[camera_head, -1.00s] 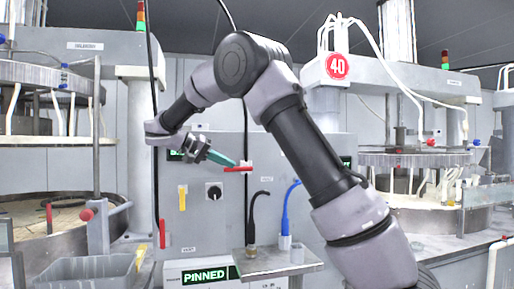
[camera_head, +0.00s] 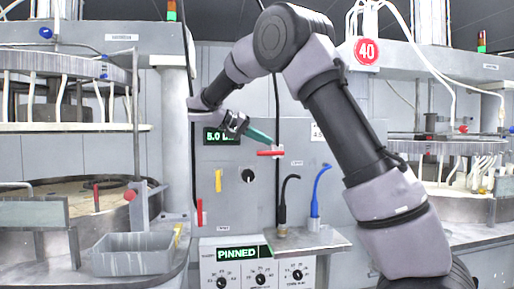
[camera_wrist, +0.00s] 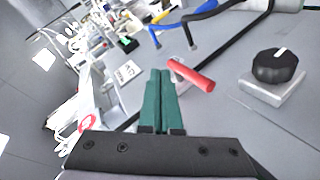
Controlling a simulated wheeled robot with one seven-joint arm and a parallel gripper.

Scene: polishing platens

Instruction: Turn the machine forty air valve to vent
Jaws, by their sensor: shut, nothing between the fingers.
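A red lever handle (camera_head: 270,153) lies roughly horizontal on the upper part of the grey control panel (camera_head: 235,205). I cannot read a label that marks it as the air valve. The round red 40 sign (camera_head: 367,51) is on the machine to the right. My gripper (camera_head: 271,141) has green fingers, shut and empty, with the tips close to the red lever. In the wrist view the red lever (camera_wrist: 192,76) is just right of the fingertips (camera_wrist: 160,72); I cannot tell whether they touch.
A black knob (camera_head: 248,176), a yellow handle (camera_head: 218,181) and a second, upright red handle (camera_head: 199,212) are on the panel. A black hose (camera_head: 282,205) and a blue hose (camera_head: 316,195) rise at right. A grey bin (camera_head: 132,253) stands lower left.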

